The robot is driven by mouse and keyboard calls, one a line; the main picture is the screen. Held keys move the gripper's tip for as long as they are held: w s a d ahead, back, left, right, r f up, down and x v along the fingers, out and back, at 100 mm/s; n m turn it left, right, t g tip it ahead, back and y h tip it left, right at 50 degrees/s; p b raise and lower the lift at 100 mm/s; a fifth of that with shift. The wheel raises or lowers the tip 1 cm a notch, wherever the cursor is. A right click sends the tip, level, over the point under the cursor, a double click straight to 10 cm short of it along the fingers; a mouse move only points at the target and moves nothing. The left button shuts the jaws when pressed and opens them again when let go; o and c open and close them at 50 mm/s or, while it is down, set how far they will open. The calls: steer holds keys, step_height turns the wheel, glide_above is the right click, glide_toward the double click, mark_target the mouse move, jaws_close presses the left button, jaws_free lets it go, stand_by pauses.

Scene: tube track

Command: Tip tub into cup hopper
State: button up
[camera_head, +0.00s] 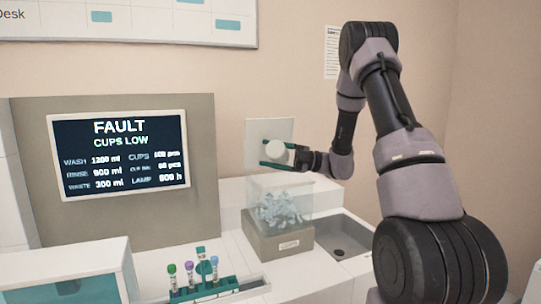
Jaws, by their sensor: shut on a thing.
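A screen (121,188) at the left reads "FAULT, CUPS LOW". A rack (232,287) with several capped tubes stands in front of the hopper. A dark sink basin (346,241) lies to its right. A white box-shaped unit (66,260) is at the front left.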

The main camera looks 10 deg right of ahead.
mark_target(270, 144)
steer(key=shift+r, duration=0.1)
stand_by(0.5)
steer(key=shift+r, duration=1.9)
steer(key=n, duration=0.2)
steer(key=n+g+h, duration=0.1)
steer(key=n, duration=0.1)
steer(key=shift+s+f, duration=0.1)
steer(key=shift+f, duration=0.25)
steer(key=shift+n, duration=0.3)
steer(key=n, duration=0.1)
steer(key=n+h, duration=0.1)
steer(key=shift+f+n, duration=0.25)
steer(key=shift+n, duration=0.15)
steer(key=shift+f+n+h, duration=0.1)
steer(key=shift+n+h, duration=0.2)
steer(key=shift+h, duration=0.1)
